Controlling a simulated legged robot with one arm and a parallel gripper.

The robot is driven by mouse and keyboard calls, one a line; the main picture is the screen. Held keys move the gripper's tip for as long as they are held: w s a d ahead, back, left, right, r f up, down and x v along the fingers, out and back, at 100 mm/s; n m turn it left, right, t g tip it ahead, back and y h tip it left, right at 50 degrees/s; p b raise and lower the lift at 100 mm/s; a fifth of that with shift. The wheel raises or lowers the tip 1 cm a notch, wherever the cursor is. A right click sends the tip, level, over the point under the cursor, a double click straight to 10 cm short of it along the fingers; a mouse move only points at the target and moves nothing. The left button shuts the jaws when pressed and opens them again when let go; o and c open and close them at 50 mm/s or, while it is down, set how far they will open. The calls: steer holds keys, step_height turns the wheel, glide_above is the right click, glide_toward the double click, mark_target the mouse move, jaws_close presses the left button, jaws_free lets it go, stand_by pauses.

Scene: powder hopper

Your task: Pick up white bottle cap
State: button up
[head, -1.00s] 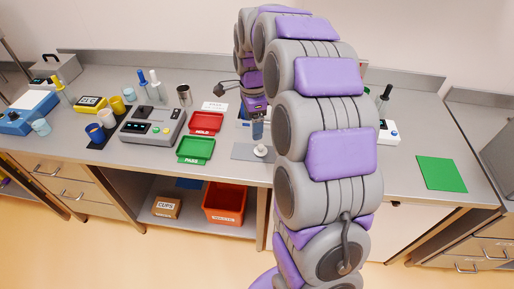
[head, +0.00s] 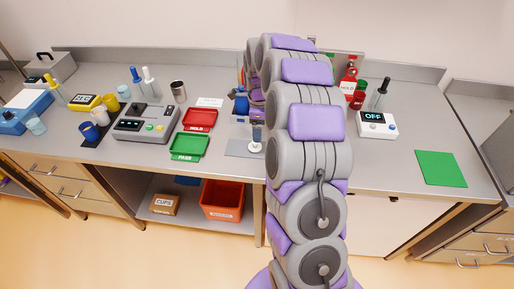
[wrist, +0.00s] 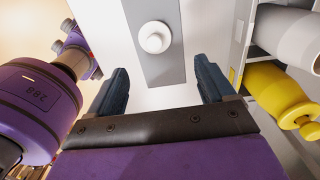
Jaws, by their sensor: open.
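The white bottle cap (wrist: 154,37) is a round white piece with a raised knob, on a grey plate (wrist: 176,71) in the wrist view. In the head view the cap (head: 256,147) shows small on the grey plate (head: 238,148), just left of my arm. My gripper (wrist: 160,86) is open and empty, its two dark blue fingers apart. The cap lies beyond the fingertips, between their lines and slightly left of centre. In the head view my gripper (head: 256,133) is above the cap, partly hidden by my arm.
In the wrist view a yellow knobbed part (wrist: 277,94) and a pale cylinder (wrist: 290,35) stand close on the right. A device reading OFF (head: 376,124) stands right of my arm.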

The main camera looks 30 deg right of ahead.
mark_target(255, 146)
steer(key=shift+f, duration=0.9)
steer(key=a+f, duration=0.1)
steer(key=a+f+b, duration=0.1)
steer(key=shift+a+f, duration=0.15)
steer(key=shift+a, duration=0.15)
steer(key=f, duration=0.1)
steer(key=d+f+b, duration=0.1)
steer(key=f, duration=0.1)
steer(key=shift+w+d+f, duration=0.1)
steer(key=shift+w+f, duration=0.05)
steer(key=shift+f, duration=0.1)
steer(key=shift+d, duration=0.45)
steer(key=shift+a, duration=0.8)
steer(key=c, duration=0.5)
steer(key=shift+c, duration=1.3)
steer(key=shift+d, duration=0.5)
steer(key=c, duration=0.3)
steer(key=shift+a, duration=0.1)
steer(key=shift+c, duration=0.2)
